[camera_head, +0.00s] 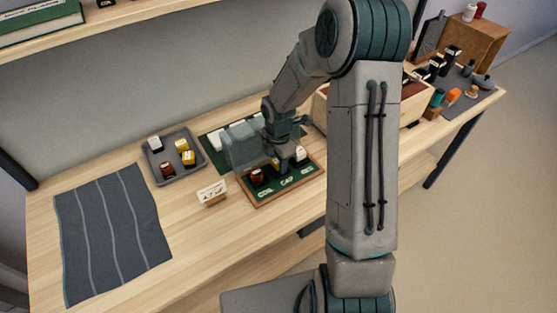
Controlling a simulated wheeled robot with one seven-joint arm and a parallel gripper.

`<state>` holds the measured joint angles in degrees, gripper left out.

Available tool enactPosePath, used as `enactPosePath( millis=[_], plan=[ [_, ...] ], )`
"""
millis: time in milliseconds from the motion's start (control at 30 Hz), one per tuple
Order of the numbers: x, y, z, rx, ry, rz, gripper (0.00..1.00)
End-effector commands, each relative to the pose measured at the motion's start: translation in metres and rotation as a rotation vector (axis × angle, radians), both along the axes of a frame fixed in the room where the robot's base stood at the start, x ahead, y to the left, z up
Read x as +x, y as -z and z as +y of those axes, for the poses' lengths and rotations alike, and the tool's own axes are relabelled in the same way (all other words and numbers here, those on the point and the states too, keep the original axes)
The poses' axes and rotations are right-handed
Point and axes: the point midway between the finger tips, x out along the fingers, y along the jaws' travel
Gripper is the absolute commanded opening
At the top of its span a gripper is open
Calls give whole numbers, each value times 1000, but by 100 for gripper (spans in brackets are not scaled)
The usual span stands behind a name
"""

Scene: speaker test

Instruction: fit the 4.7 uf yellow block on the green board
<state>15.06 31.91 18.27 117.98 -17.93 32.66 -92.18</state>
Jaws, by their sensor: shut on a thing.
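The green board (286,183) lies on the table below my gripper. It has a wooden edge and white labels that seem to read COIL, CAP and RES. A dark red block (257,175) sits at its left and a black-and-white block (301,155) at its right. My gripper (280,158) is over the middle of the board, shut on a block mostly hidden by the fingers; a little yellow shows. I cannot read its value or tell whether it touches the board. Two yellow blocks (188,157) are in the grey tray (176,180).
The tray also holds a black-and-white block (155,144) and a red-brown block (167,168). A small white card (212,192) stands left of the board. A dark striped cloth (112,232) lies at left. A wooden box (320,108) is behind my arm.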

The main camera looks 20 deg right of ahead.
Motion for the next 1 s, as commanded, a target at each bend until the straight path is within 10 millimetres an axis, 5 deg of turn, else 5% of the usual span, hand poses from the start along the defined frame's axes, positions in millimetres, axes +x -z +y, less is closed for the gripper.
enactPosePath(
  millis=[433,467,533,867,1000],
  plan=[
    [0,3,0,0,0,0,12],
    [0,3,0,0,0,0,39],
    [0,3,0,0,0,0,59],
    [0,0,0,0,0,0,59],
    [1,-15,0,0,2,-4,59]
  ],
)
